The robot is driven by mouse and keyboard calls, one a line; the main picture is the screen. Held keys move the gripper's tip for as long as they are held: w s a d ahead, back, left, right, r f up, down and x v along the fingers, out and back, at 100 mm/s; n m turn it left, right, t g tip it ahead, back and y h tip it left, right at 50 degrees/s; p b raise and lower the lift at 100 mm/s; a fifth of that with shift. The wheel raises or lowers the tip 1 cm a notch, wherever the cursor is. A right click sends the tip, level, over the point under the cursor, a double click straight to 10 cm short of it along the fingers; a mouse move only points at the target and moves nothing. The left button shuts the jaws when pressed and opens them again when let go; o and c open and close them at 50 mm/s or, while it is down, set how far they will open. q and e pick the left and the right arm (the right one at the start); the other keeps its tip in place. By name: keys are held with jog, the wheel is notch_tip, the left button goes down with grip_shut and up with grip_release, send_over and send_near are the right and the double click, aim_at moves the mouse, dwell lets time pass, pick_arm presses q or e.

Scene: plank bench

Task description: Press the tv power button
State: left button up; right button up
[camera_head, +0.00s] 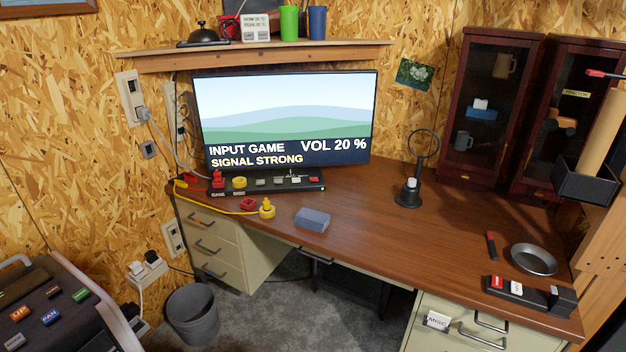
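The tv (285,112) stands at the back of the wooden desk. Its screen is lit and shows green hills with the words "INPUT GAME", "VOL 20 %" and "SIGNAL STRONG". A black strip (268,188) lies in front of the tv, with a red plug-like piece, a yellow piece and several small grey or white controls on it. I cannot tell which control, if any, is the power button; the labels are too small to read. Neither of my grippers is in view.
The desk (350,220) holds a blue-grey block (312,219), a yellow plug (267,208) on a cord, a ring stand (410,190) and a metal dish (533,259). A button panel (50,310) is at lower left. The desk middle is mostly clear.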

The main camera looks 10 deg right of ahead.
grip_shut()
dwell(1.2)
